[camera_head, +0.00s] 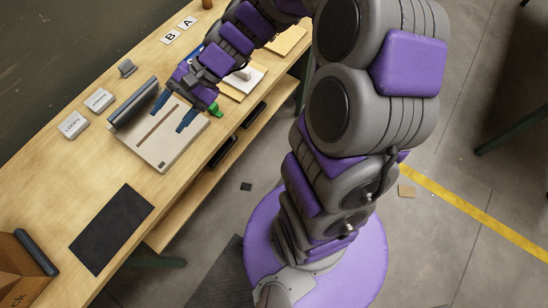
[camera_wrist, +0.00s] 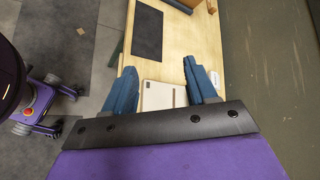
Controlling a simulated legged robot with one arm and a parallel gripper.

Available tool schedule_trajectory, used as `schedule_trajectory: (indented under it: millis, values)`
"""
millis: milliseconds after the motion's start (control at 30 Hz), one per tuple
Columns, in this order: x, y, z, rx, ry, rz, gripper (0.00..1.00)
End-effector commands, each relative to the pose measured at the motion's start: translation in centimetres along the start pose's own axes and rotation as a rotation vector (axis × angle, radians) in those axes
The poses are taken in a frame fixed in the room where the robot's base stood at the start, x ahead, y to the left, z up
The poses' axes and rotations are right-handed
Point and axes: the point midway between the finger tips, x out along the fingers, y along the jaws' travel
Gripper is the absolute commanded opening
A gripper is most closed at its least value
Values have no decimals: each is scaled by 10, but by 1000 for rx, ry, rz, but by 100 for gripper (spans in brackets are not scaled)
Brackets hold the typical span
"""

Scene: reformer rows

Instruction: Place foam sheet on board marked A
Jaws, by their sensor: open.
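My gripper (camera_head: 171,112) is open, its two blue fingers spread above a cream board (camera_head: 168,150) with a brown strip across it. In the wrist view, nothing shows held between the fingers (camera_wrist: 159,68); part of the cream board (camera_wrist: 152,96) shows beyond them. A flat black sheet (camera_head: 112,228) lies on the bench nearer the front; it also shows in the wrist view (camera_wrist: 147,32). I cannot tell for certain whether it is the foam sheet. A card marked A (camera_head: 187,22) lies at the far end beside a card marked B (camera_head: 170,37). My arm partly hides the boards near them.
A dark grey bar (camera_head: 133,104) lies along the cream board's back edge. Labelled blocks (camera_head: 73,124) and a small grey holder (camera_head: 127,68) stand behind. A brown box (camera_head: 22,270) is at the bench's near end. A tan sheet (camera_head: 288,40) lies at the far end.

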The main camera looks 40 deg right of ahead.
Motion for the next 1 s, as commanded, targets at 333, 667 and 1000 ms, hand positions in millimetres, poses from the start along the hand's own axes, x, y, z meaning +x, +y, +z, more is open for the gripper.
schedule_trajectory:
  millis: [333, 667, 1000]
  values:
    - [-17, 94, 96, -389, 57, 507, 57]
    - [-84, 174, 126, -585, 170, 894, 57]
    - [-104, 191, 130, -614, 206, 987, 57]
